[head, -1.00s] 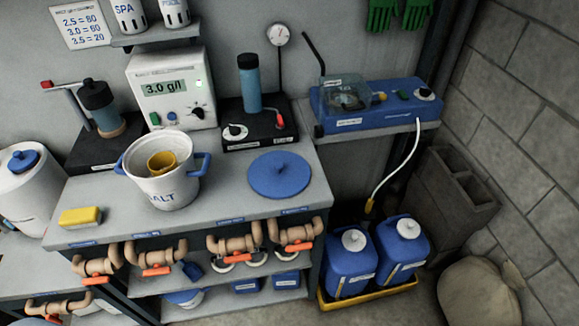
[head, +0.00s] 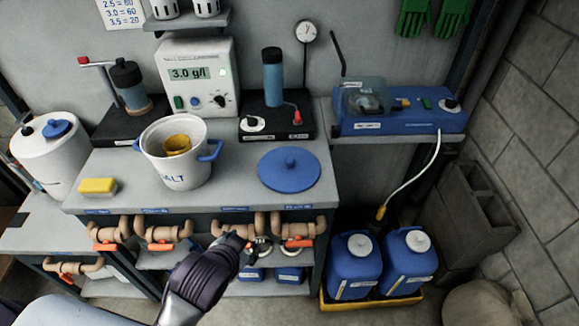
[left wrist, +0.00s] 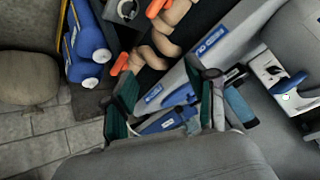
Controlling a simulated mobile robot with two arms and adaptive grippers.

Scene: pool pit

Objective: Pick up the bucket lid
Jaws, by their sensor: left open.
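The blue round bucket lid (head: 285,178) with a small knob on top lies flat on the grey bench top near its right end. The white bucket (head: 172,172), with blue handles and a yellow cup inside, stands to its left. My left gripper (head: 256,246) is in front of the bench's front edge, below and a little left of the lid, and apart from it. In the left wrist view its two fingers (left wrist: 168,105) are spread, with nothing held. I cannot clearly pick out the lid there. My right gripper is not in view.
Pipes with orange-handled valves (head: 165,234) run along the bench front, close to my left gripper. A yellow sponge (head: 98,186) lies at the left. Test devices stand behind. Blue jugs (head: 354,265) stand in a yellow tray at right. The bench around the lid is clear.

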